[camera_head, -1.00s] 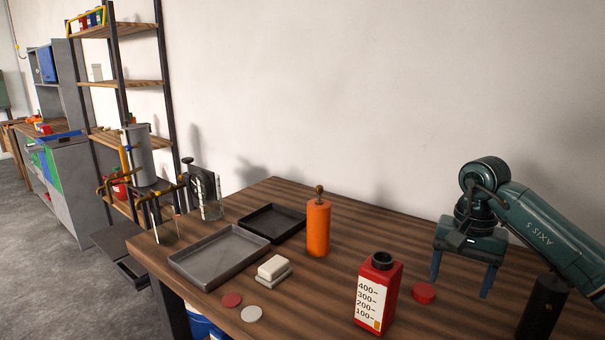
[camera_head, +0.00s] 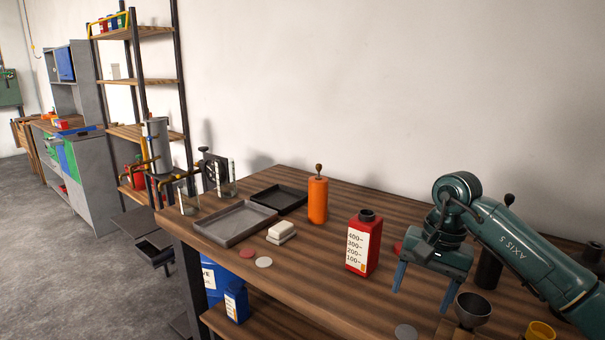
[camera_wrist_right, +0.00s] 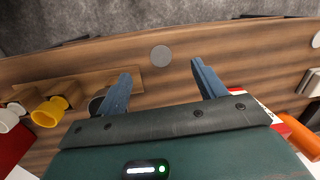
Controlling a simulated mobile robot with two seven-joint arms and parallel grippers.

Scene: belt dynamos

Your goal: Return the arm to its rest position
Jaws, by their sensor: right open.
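My right gripper (camera_head: 422,298) is at the right of the head view, over the wooden table, its two blue fingers pointing down. In the right wrist view its fingers (camera_wrist_right: 160,84) are spread wide with nothing between them. A red bottle (camera_head: 363,243) with a measuring scale stands just left of the gripper. A red cap is mostly hidden behind the gripper. My left gripper does not show.
The table (camera_head: 330,285) holds an orange bottle (camera_head: 317,200), a grey tray (camera_head: 234,224), a black tray (camera_head: 280,198) and white blocks (camera_head: 281,232). A grey disc (camera_head: 405,332), a dark cup (camera_head: 473,308) and a yellow cup (camera_head: 541,331) are near the gripper. Shelves (camera_head: 140,80) stand at left.

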